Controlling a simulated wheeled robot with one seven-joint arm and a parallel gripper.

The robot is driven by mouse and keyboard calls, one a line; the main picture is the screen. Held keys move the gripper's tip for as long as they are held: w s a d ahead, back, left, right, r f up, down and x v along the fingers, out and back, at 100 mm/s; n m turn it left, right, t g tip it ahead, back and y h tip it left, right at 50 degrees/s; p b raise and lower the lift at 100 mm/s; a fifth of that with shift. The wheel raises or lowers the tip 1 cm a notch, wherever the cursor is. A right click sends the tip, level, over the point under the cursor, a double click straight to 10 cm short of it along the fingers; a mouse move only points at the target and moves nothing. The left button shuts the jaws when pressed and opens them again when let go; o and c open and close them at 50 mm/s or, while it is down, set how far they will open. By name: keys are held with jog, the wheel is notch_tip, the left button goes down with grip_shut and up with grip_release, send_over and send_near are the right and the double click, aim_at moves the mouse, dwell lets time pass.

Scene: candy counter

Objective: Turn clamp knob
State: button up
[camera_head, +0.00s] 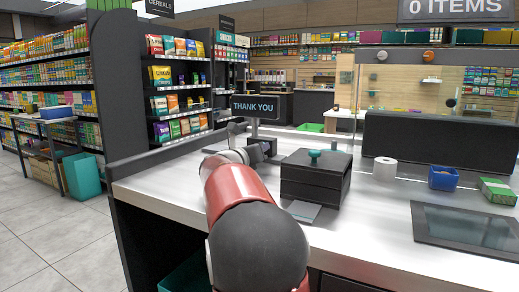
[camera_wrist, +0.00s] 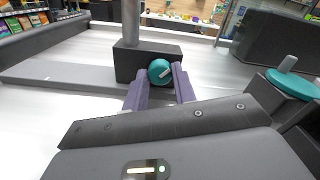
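A teal round knob (camera_wrist: 160,71) with a pale bar marking sits on the near face of a dark block (camera_wrist: 128,58) at the foot of a grey post (camera_wrist: 132,22). In the wrist view, my gripper (camera_wrist: 160,80) has its two purple-grey fingers spread apart, one on each side of the knob. I cannot tell whether they touch it. In the head view, my gripper (camera_head: 264,149) is at the counter below the THANK YOU sign (camera_head: 257,107); the knob is hidden there by my arm.
A dark box (camera_head: 315,180) with a teal disc (camera_head: 314,154) on top stands close to the right of my gripper. The white counter (camera_head: 375,215) also holds a paper roll (camera_head: 385,169), a blue bin (camera_head: 443,179), a green box (camera_head: 497,191) and a dark flat panel (camera_head: 465,228).

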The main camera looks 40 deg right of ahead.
jog(key=shift+o, duration=0.7)
jog(key=shift+a, duration=0.1)
jog(key=shift+b+v, duration=0.45)
jog(key=shift+v, duration=2)
